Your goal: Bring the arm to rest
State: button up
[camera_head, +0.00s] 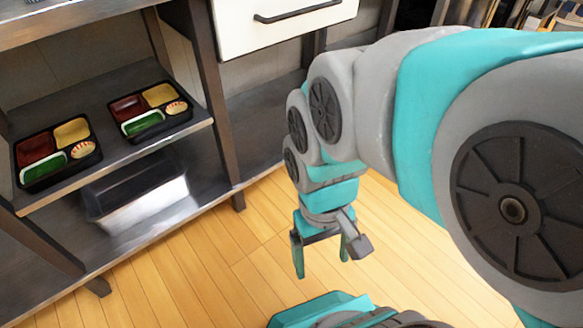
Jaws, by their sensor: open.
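My gripper (321,256) hangs at the end of my grey and teal arm, pointing down over the wooden floor. Its two teal fingers are apart with nothing between them. It is to the right of the shelf unit and clear of it. My arm comes in from the right edge and fills much of the right half of the picture.
Two black bento trays, one at left (91,161) and one farther right (188,118), sit on the metal shelf (112,143). A metal bin (95,206) stands on the lower shelf. A white drawer (235,32) is above. The wooden floor (200,285) is open.

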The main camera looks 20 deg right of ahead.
jog(key=shift+r, duration=0.1)
notch_tip(320, 180, up, 10)
jog(key=p, duration=1)
